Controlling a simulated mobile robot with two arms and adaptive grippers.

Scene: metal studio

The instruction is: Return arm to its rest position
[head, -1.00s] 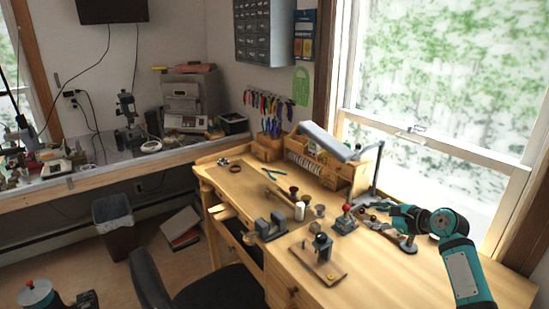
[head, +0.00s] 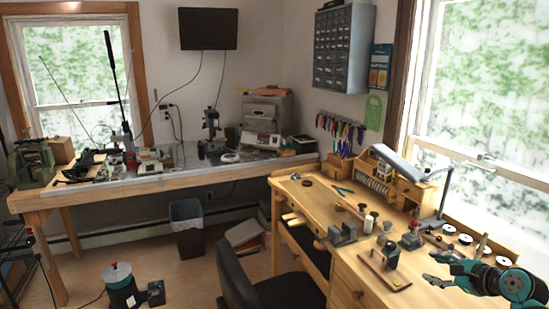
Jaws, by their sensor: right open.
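My right gripper (head: 434,269) is at the lower right of the head view, with its teal arm coming in from the right edge. Its fingers point left and are open, with nothing seen between them. It shows over the right part of the wooden workbench (head: 350,281). Its height above the bench top is hard to tell. A small device on a wooden base (head: 388,258) is just left of the fingers, apart from them in the picture. My left gripper is out of view.
A red-topped tool (head: 411,236) and several round white-topped items (head: 464,239) stand behind the gripper. A grey vise (head: 342,234) is farther left. A black chair (head: 262,285) stands before the bench. The window is at right.

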